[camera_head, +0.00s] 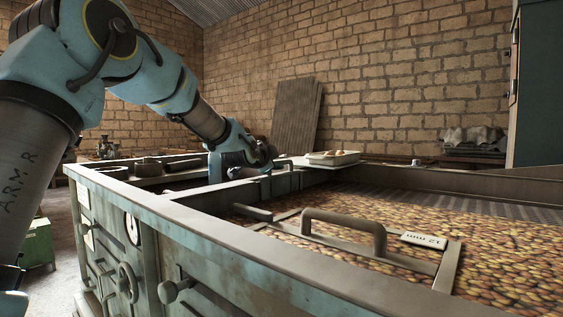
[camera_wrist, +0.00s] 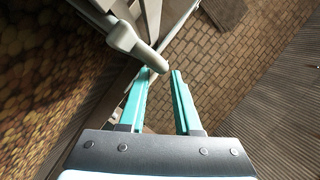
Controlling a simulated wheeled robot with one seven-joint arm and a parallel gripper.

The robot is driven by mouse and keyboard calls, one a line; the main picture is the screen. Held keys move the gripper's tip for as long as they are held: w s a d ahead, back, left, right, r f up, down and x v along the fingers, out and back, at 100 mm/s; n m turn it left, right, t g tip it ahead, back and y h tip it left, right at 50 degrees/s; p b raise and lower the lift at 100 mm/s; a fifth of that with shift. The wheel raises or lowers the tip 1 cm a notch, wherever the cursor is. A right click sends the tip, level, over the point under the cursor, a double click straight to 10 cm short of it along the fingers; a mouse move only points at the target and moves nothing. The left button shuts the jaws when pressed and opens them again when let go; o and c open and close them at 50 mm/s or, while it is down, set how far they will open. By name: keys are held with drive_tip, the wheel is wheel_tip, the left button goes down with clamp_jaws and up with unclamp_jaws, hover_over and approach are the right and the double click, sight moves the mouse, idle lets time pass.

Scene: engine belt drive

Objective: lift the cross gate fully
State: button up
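My gripper (camera_wrist: 163,73) shows in the wrist view with its two teal fingers apart and bare space between them. The rounded end of a grey bar handle (camera_wrist: 124,37) lies at the fingertips, overlapping the left one; I cannot tell whether they touch. In the head view my gripper (camera_head: 273,161) is at the far end of the bin, close to a small handle (camera_head: 287,162) above the cross wall. This handle seems to belong to the cross gate. The gate's plate is hidden, so I cannot tell its height.
The bin holds many yellow-brown pieces (camera_head: 510,240). A sieve frame with a curved handle (camera_head: 345,224) and a "12 mm" label lies on them. A pale tray (camera_head: 333,158) sits on the back rim. A corrugated sheet (camera_head: 296,115) leans on the brick wall.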

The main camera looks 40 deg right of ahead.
sight(282, 162)
drive_tip(key=shift+p+x, duration=0.65)
drive_tip(key=shift+x, duration=1.95)
drive_tip(key=shift+f, duration=0.1)
drive_tip(key=shift+c, duration=0.2)
clamp_jaws()
